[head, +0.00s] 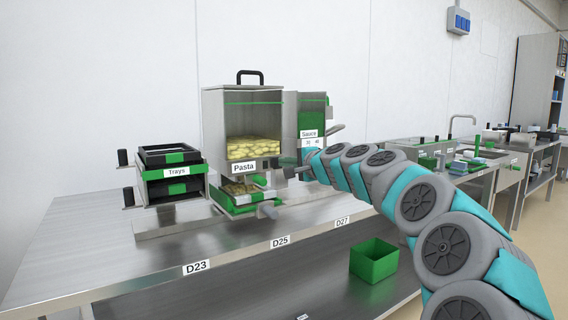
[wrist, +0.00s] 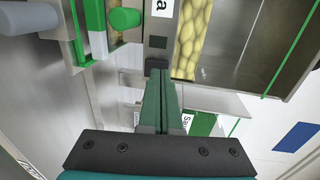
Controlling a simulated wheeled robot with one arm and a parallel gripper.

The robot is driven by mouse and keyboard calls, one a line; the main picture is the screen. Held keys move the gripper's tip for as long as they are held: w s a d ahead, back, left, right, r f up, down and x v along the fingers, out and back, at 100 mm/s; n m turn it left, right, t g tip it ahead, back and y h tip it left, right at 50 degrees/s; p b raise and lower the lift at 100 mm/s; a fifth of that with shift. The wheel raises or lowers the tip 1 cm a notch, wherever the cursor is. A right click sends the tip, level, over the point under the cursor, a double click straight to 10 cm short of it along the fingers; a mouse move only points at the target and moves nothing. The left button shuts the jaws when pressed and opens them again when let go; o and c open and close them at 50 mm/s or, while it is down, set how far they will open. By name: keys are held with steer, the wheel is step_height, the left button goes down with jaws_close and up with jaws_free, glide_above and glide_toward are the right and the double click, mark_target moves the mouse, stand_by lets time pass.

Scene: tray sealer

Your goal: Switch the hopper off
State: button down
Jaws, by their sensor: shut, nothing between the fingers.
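The pasta hopper (head: 242,115) is a steel box with a clear front, a black lid handle and yellow pasta inside, standing on the steel bench. It carries the "Pasta" label (head: 243,168). In the wrist view its pasta window (wrist: 194,40) is rotated and close. My gripper (head: 290,172) is at the hopper's lower right side. In the wrist view my gripper (wrist: 157,82) has its green fingers together and empty. Their tips are at a small dark block (wrist: 156,66) on the hopper's side; I cannot tell whether they touch it. A dark square patch (wrist: 158,42) lies just beyond. The switch position is not readable.
A filled tray sits in a green-edged holder (head: 243,197) under the hopper. The sauce unit (head: 312,112) stands close behind on the right. The trays stand (head: 173,185) is on the left. A green bin (head: 373,260) is on the lower shelf. The front bench strip is clear.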

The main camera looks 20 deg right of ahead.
steer(key=s+d+r, duration=0.1)
steer(key=s+r, duration=0.1)
steer(key=s, duration=0.3)
steer(key=s+d+r, duration=0.2)
steer(key=s+r, duration=0.1)
steer(key=s, duration=0.2)
steer(key=shift+s+d, duration=0.3)
steer(key=shift+s, duration=0.1)
steer(key=shift+r, duration=0.1)
steer(key=s+a+f+n+g+y, duration=0.1)
steer(key=s+a+f+n+g, duration=0.8)
steer(key=s+a+f, duration=0.85)
steer(key=s+d+f+n+g+h, duration=0.2)
steer(key=s+d+f+g+h, duration=0.1)
steer(key=s+f, duration=0.7)
steer(key=s+d+f+n+g+h, duration=0.3)
steer(key=s+f, duration=0.8)
steer(key=s, duration=0.8)
steer(key=shift+d+f+g, duration=0.3)
steer(key=shift+d+g, duration=0.25)
steer(key=shift+g, duration=0.65)
